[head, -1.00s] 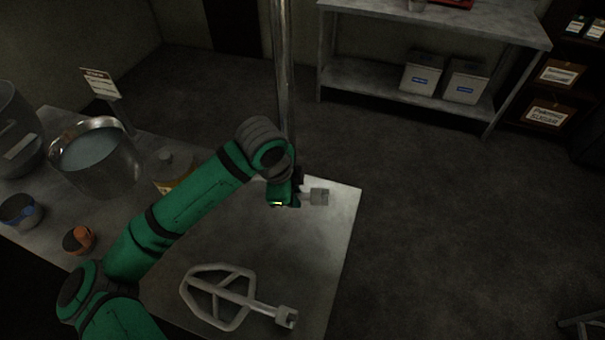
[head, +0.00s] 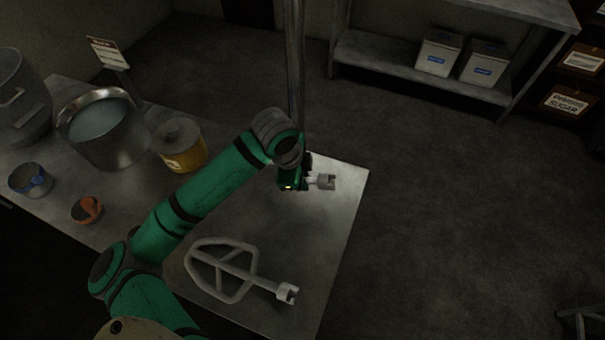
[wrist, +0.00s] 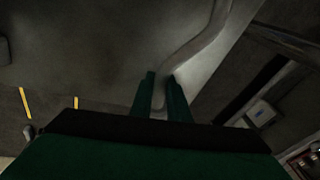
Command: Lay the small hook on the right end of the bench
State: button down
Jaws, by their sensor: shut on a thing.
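The small hook is a pale grey metal piece with a curved shank, seen in the wrist view (wrist: 207,42), and a blocky end that sticks out to the right of my gripper in the head view (head: 326,182). My gripper (wrist: 160,92) is shut on the hook's shank, with one green finger on each side. In the head view, my gripper (head: 300,182) is over the right end of the bench (head: 335,215), near its far right corner. My arm hides part of the hook there. I cannot tell whether the hook touches the bench top.
A large flat beater (head: 235,272) lies at the bench's near right. A steel pot (head: 105,140), a yellow tub (head: 182,148), a blue-marked bowl (head: 32,180) and an orange cup (head: 88,210) stand to the left. A vertical post (head: 294,60) rises behind my gripper.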

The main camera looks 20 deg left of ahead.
jog(key=shift+s+a+x, duration=0.1)
jog(key=shift+s+x, duration=0.05)
jog(key=shift+x, duration=0.8)
jog(key=shift+s+a+x, duration=0.1)
jog(key=shift+s+x, duration=0.1)
jog(key=shift+x, duration=0.7)
jog(key=shift+s+a+x, duration=0.15)
jog(key=shift+x, duration=0.8)
jog(key=shift+s+a+f, duration=0.1)
jog(key=shift+s+f, duration=0.05)
jog(key=shift+f, duration=0.2)
jog(key=shift+d, duration=0.2)
jog(key=shift+a+f, duration=0.1)
jog(key=shift+f, duration=0.35)
jog(key=c, duration=1.6)
grip_release()
jog(key=shift+f, duration=0.1)
jog(key=v, duration=1.1)
